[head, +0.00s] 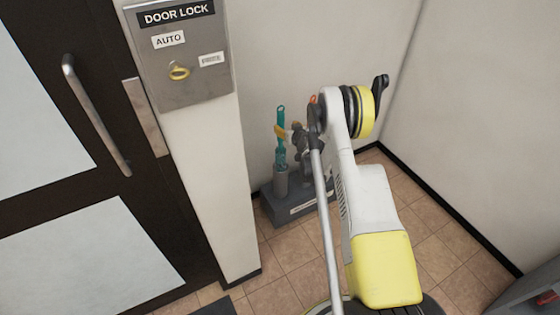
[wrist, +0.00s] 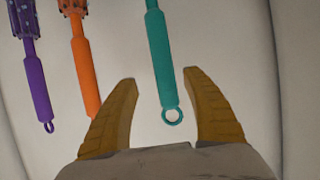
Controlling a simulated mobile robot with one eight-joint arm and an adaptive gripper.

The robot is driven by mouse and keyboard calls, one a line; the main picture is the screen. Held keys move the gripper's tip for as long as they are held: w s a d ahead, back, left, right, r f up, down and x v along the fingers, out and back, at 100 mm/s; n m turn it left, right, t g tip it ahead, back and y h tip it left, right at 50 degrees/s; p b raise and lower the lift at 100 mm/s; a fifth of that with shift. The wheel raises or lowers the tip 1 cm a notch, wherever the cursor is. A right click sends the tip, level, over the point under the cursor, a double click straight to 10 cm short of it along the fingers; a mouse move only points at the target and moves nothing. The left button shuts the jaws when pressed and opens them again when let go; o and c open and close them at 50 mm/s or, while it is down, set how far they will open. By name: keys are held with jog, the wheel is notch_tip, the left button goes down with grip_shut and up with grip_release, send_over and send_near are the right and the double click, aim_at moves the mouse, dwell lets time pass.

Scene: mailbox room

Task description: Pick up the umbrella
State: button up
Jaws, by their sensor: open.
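Three umbrellas show in the wrist view: a teal one (wrist: 159,65) in the middle, an orange one (wrist: 85,75) and a purple one (wrist: 36,80) to its left. The teal handle, with a ring at its end, lies between the two yellow fingers of my gripper (wrist: 160,79). The fingers are spread, with a gap on both sides of the handle. In the head view the teal umbrella (head: 281,135) stands upright in a grey stand (head: 283,212), with my gripper beside its upper part. My arm hides most of the other umbrellas there.
A door (head: 110,215) with a metal handle is at the left. A door lock panel (head: 186,85) is on the white pillar beside it. Walls close the corner behind the stand. Tiled floor (head: 290,250) is clear in front. A grey object (head: 525,295) is at the lower right.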

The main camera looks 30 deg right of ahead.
aim_at(282, 125)
jog(key=b+x, duration=0.1)
jog(key=x, duration=0.2)
jog(key=b+x, duration=0.1)
jog(key=shift+w+a+f+b, duration=0.25)
jog(key=shift+w+a+b, duration=0.05)
jog(key=shift+a+b, duration=0.05)
jog(key=shift+w+d, duration=0.1)
jog(key=shift+w, duration=0.35)
grip_shut()
